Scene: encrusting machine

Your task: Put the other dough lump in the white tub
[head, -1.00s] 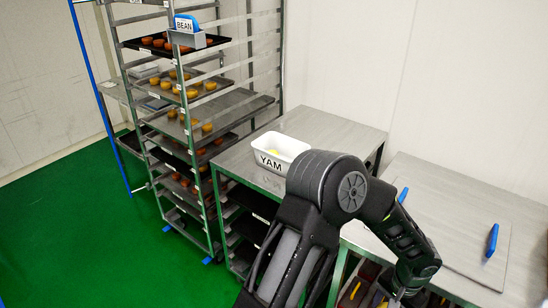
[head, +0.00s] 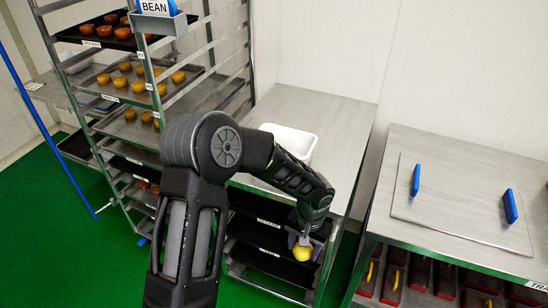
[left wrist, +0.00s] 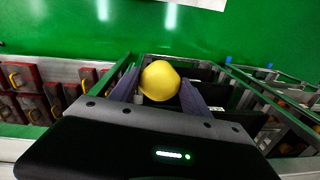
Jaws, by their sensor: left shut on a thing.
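A yellow dough lump (head: 303,252) is held in my left gripper (head: 305,243), in front of the steel table's front edge. The lump also shows between the fingers in the left wrist view (left wrist: 159,80). The left gripper is shut on it. The white tub (head: 294,141) stands on the steel table, behind and above the gripper in the head view. My left arm covers part of the tub, and its inside is mostly hidden. My right gripper is not in view.
A tray rack (head: 150,100) with orange and yellow pieces and a BEAN holder (head: 156,10) stands at the left. Dark trays (head: 270,262) sit under the steel table (head: 310,105). A second table at right bears a flat board with blue handles (head: 510,206).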

